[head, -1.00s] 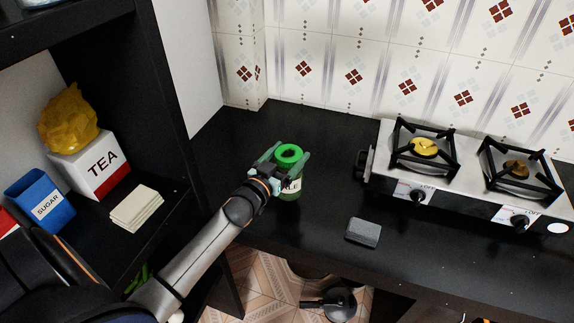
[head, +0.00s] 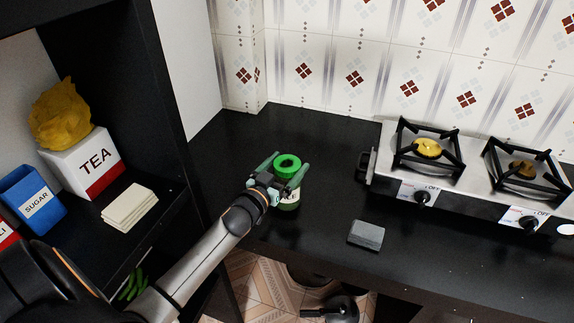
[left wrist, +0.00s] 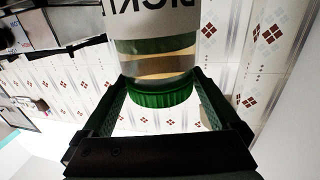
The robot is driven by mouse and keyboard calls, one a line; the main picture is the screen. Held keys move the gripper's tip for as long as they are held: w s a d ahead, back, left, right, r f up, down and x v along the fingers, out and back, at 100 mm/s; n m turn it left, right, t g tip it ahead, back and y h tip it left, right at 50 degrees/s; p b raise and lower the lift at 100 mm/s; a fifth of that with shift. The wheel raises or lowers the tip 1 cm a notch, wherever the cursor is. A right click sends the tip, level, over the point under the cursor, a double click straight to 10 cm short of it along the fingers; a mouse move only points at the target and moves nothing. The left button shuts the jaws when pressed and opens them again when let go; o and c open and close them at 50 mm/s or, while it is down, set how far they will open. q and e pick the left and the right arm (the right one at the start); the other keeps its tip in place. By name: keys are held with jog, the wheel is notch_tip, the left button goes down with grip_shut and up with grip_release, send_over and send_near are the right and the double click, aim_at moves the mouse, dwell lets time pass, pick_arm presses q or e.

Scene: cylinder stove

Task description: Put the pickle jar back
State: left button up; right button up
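The pickle jar (head: 288,199), with a green lid and a white label, is upright at the left end of the black counter. My left gripper (head: 292,158) reaches it from the front left, with one finger on each side of the jar near the lid. In the left wrist view the jar (left wrist: 155,48) sits between the fingers (left wrist: 160,74), close against both, its green lid nearest the palm. Whether the jar's base touches the counter is hard to tell. My right gripper is not in view.
A black shelf at left holds a tea box (head: 85,163) with a yellow bag (head: 58,115) on top, a blue sugar box (head: 33,199) and a cream stack (head: 130,207). A gas stove (head: 376,175) stands right; a grey block (head: 366,235) lies in front. Counter behind the jar is clear.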

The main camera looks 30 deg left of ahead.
pick_arm(q)
jog(key=shift+r, duration=0.2)
jog(key=s+p, duration=0.4)
jog(key=s, duration=0.8)
jog(key=s+d+f+m+g+h, duration=0.2)
jog(key=s+d+f+g, duration=0.7)
jog(key=s+d+f, duration=0.6)
notch_tip(320, 180, down, 2)
jog(key=d+h, duration=0.1)
jog(key=d, duration=0.1)
jog(key=shift+s+d, duration=0.25)
jog(key=shift+d, duration=0.05)
